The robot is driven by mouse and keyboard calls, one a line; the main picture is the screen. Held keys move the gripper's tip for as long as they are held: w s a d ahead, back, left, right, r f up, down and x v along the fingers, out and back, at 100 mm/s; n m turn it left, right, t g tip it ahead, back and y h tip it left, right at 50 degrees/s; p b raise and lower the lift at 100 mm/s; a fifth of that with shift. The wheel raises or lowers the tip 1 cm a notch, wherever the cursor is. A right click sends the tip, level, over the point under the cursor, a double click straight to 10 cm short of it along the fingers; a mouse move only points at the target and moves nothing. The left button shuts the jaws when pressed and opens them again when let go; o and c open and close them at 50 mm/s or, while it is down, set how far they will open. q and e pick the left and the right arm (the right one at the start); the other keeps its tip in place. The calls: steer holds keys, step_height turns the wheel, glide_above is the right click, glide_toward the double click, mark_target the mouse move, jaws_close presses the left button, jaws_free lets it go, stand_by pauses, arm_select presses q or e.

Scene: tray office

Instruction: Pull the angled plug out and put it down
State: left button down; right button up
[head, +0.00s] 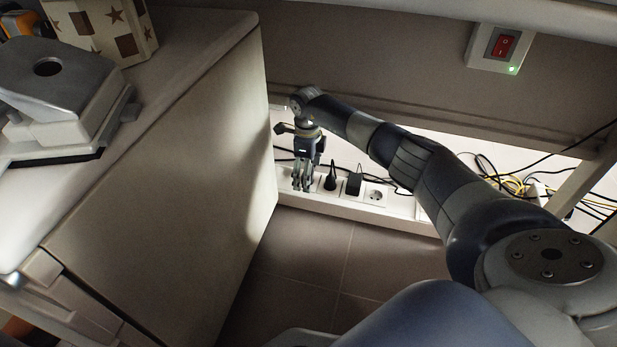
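A white power strip (404,208) lies low behind the cabinet. A black plug with a cord (331,181) and a boxy black plug (354,184) sit in it, and a socket to their right (376,196) is empty. My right gripper (303,187) points down at the strip's left end, just left of the black plug with a cord. Its fingers hide the strip there, so I cannot tell whether they hold a plug. Which plug is the angled one is not clear. My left gripper is out of view.
A cabinet (170,170) stands close on the left, with a hole punch (62,75) and a star-patterned box (105,28) on top. Loose cables (510,182) lie at the right. Floor before the strip is clear.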

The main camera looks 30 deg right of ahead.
steer(key=shift+w+d+f, duration=0.15)
steer(key=shift+d+f, duration=0.1)
stand_by(1.1)
